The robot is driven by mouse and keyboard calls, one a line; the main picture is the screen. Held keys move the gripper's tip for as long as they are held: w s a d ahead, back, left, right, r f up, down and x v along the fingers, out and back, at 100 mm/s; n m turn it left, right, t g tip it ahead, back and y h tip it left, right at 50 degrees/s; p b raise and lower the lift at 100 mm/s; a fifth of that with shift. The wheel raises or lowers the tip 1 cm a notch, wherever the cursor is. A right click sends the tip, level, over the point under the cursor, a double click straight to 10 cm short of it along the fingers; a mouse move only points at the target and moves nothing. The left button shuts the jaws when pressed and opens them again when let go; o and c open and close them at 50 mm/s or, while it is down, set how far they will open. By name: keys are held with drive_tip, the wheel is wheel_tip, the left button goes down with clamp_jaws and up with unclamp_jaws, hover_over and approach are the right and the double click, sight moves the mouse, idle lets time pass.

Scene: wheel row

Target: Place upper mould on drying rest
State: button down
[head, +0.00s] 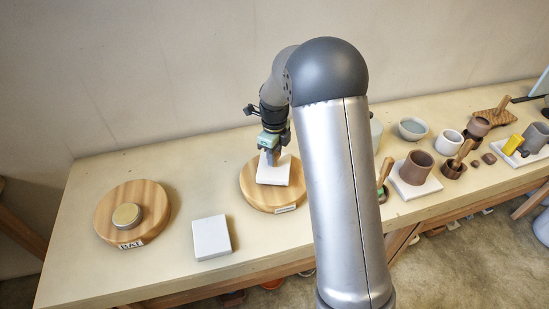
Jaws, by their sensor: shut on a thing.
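My gripper (271,153) points down over the right-hand round wooden disc (254,195) and is shut. Between its jaws is a small brown part that seems to belong to the white square block below, which I take as the upper mould (272,174). The block is over the disc; whether it touches the disc cannot be told. A second white square block (211,237) lies on the bare table to the left. No label marks a drying rest; which thing it is cannot be told.
Another wooden disc (159,201), labelled BAT, stands at the left with a round golden-topped piece (127,215) on it. Cups, bowls and a brown pot (416,167) on a white slab crowd the right. My arm hides the table's middle. The table (85,270) is bare at front left.

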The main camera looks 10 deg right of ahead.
drive_tip(key=shift+f, duration=1.2)
drive_tip(key=shift+f, duration=0.2)
drive_tip(key=c, duration=1.1)
unclamp_jaws()
drive_tip(key=shift+s, duration=0.1)
drive_tip(key=shift+r, duration=0.1)
